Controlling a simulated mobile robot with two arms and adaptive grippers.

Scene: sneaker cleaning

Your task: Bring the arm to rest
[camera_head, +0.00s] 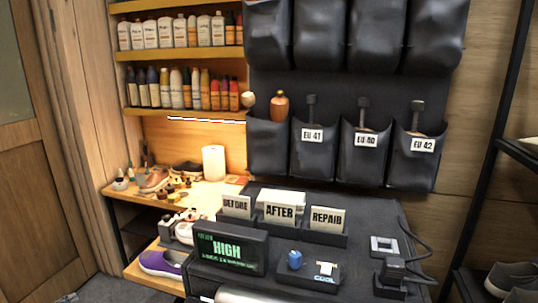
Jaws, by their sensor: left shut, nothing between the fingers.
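No gripper fingers show in the head view. A pale rounded piece (242,296) is cut off at the bottom edge, in front of the black work unit. I cannot tell whether it is part of my arm. Nothing is seen held.
The black work unit (345,205) carries a display reading HIGH (228,249), card holders marked BEFORE, AFTER and REPAIR (280,212), and a cabled device (393,273). Left are a wooden bench (205,195) and bottle shelves (175,54). Black pockets (315,150) hang behind. A rack (515,155) stands right.

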